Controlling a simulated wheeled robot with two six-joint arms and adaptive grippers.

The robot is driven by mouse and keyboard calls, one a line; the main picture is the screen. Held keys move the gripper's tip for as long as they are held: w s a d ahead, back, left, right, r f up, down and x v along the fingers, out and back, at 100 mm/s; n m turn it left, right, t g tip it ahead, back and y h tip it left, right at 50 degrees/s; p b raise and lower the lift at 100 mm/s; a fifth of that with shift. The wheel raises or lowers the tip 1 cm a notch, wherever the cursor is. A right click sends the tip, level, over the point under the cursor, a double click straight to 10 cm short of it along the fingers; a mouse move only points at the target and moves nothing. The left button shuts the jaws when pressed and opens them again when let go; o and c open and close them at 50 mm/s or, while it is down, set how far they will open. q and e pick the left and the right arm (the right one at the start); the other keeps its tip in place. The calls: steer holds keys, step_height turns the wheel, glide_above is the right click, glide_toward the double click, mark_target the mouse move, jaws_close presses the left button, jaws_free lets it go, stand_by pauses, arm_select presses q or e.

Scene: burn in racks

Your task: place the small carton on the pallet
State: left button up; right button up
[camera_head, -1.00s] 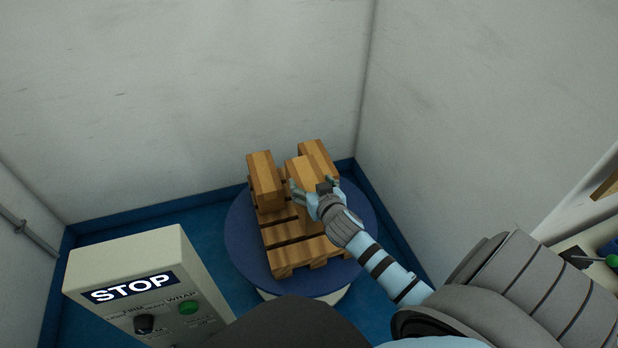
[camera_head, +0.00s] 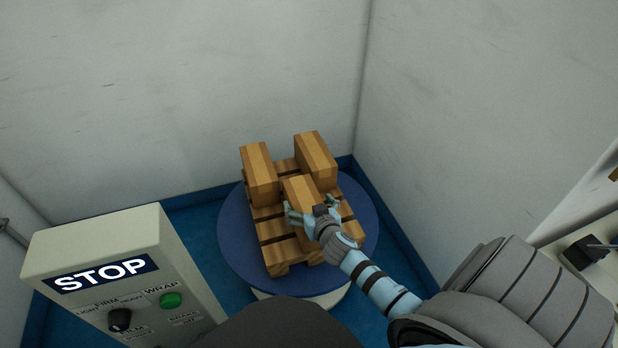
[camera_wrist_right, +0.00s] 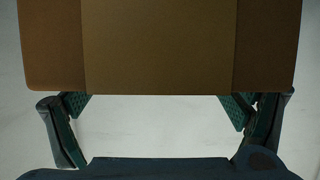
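The small carton (camera_head: 301,190) is a brown box at the front middle of the group on the wooden pallet (camera_head: 274,232). My right gripper (camera_head: 314,211) has one finger on each side of it and is shut on it. In the right wrist view the carton (camera_wrist_right: 160,45) fills the top and hides the fingertips. It is over the pallet; I cannot tell whether its underside touches the slats. My left gripper is not in view.
Two other cartons stand on the pallet, one at back left (camera_head: 259,175) and one at back right (camera_head: 316,158). The pallet sits on a round blue turntable (camera_head: 235,245). A control box with a STOP label (camera_head: 95,240) stands at front left. Pale walls close the back and right.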

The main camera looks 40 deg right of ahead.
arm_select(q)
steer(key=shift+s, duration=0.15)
